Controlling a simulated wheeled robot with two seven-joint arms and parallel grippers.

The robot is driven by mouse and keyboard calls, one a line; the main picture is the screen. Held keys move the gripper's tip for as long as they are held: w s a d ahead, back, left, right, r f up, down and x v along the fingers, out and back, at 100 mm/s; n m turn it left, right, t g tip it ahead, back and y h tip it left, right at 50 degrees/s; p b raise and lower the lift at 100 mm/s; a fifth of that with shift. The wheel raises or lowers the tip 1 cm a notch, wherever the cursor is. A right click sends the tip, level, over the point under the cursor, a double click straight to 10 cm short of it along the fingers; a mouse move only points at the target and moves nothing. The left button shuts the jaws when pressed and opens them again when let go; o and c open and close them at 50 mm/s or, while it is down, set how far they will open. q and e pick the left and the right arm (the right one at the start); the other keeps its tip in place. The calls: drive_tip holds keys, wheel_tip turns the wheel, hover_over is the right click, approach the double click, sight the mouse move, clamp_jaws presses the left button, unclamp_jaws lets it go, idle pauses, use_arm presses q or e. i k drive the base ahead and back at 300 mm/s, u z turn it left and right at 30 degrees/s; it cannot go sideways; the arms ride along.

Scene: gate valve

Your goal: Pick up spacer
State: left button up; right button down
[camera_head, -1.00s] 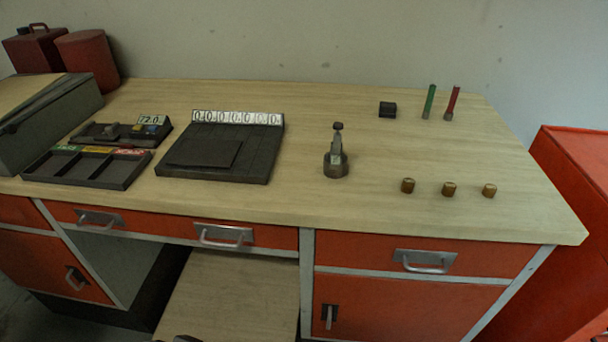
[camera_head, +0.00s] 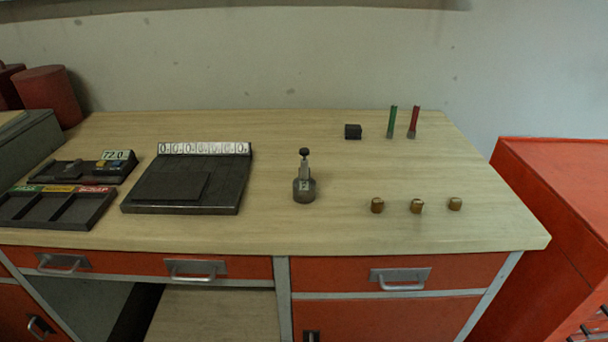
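Three small brass-coloured cylinders stand upright in a row at the right front of the wooden bench top: a left one (camera_head: 377,205), a middle one (camera_head: 416,206) and a right one (camera_head: 455,204). They look like spacers, but no label shows which part is the spacer. A small black block (camera_head: 353,131) sits farther back. A grey gauge-like device (camera_head: 304,184) with a black knob stands upright left of the cylinders. Neither of my grippers is in view, and nothing touches these parts.
The bench (camera_head: 330,229) has red drawers. A dark plate with a number strip (camera_head: 180,187), a sorting tray (camera_head: 57,207) and a unit reading 72.0 (camera_head: 85,168) lie left. A green stick (camera_head: 391,122) and red stick (camera_head: 413,124) stand at back. A red cabinet (camera_head: 550,200) stands right.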

sight(455, 204)
drive_tip(key=u, duration=0.2)
drive_tip(key=k, duration=0.35)
drive_tip(key=z, duration=1)
drive_tip(key=i, duration=0.8)
drive_tip(key=u, duration=0.55)
drive_tip(key=k, duration=0.3)
drive_tip(key=z, duration=1.05)
drive_tip(key=i, duration=0.35)
drive_tip(key=u, duration=3)
